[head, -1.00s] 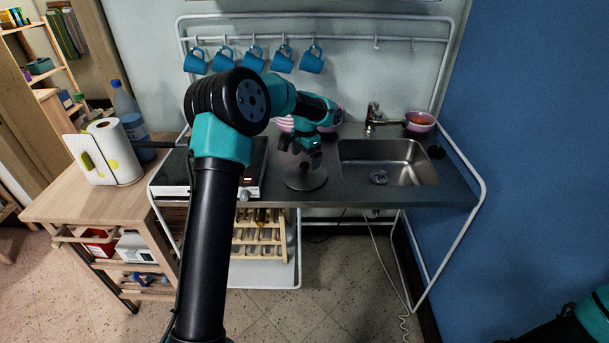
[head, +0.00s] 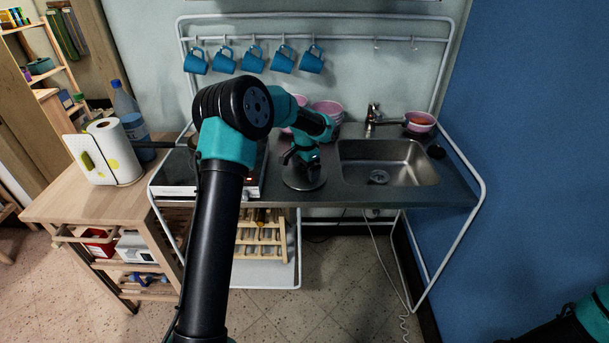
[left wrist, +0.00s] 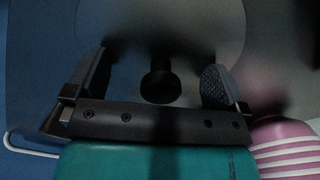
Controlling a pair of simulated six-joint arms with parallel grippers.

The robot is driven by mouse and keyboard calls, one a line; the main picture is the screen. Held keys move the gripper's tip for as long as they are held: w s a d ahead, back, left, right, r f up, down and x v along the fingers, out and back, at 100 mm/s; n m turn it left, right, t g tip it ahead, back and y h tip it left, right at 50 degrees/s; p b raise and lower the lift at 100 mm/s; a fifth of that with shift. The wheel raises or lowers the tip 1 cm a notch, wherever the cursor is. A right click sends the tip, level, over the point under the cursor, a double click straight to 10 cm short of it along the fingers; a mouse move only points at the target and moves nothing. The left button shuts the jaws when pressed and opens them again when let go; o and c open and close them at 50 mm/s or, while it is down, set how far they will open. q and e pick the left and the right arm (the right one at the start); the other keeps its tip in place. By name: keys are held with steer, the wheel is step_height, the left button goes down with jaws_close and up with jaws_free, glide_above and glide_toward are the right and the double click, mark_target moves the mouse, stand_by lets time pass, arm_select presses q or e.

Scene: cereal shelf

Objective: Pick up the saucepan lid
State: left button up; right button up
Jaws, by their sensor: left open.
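The saucepan lid (head: 305,185) is a round grey disc lying on the counter, left of the sink. My left gripper (head: 300,160) is open and low over it, hiding part of the lid in the head view. In the left wrist view, the lid's dark round knob (left wrist: 160,88) shows between the two spread fingers of my left gripper (left wrist: 160,85), with a gap on each side. The lid's surface around the knob is dark and blurred there. My right gripper is not in view.
A stove (head: 176,172) stands left of the lid and the sink (head: 388,165) is to its right. Pink bowls (head: 327,108) stand behind my left gripper. Several blue mugs (head: 253,60) hang from the rail above. A paper towel roll (head: 115,152) stands on the wooden side table.

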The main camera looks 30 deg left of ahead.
arm_select(q)
steer(key=c, duration=0.7)
steer(key=shift+o, duration=0.2)
steer(key=shift+r, duration=0.1)
steer(key=shift+r, duration=1.3)
steer(key=s+d+r, duration=0.2)
steer(key=s+d, duration=0.6)
steer(key=s, duration=0.5)
steer(key=shift+s+d+r, duration=0.15)
steer(key=shift+s+d, duration=0.05)
steer(key=shift+s, duration=0.15)
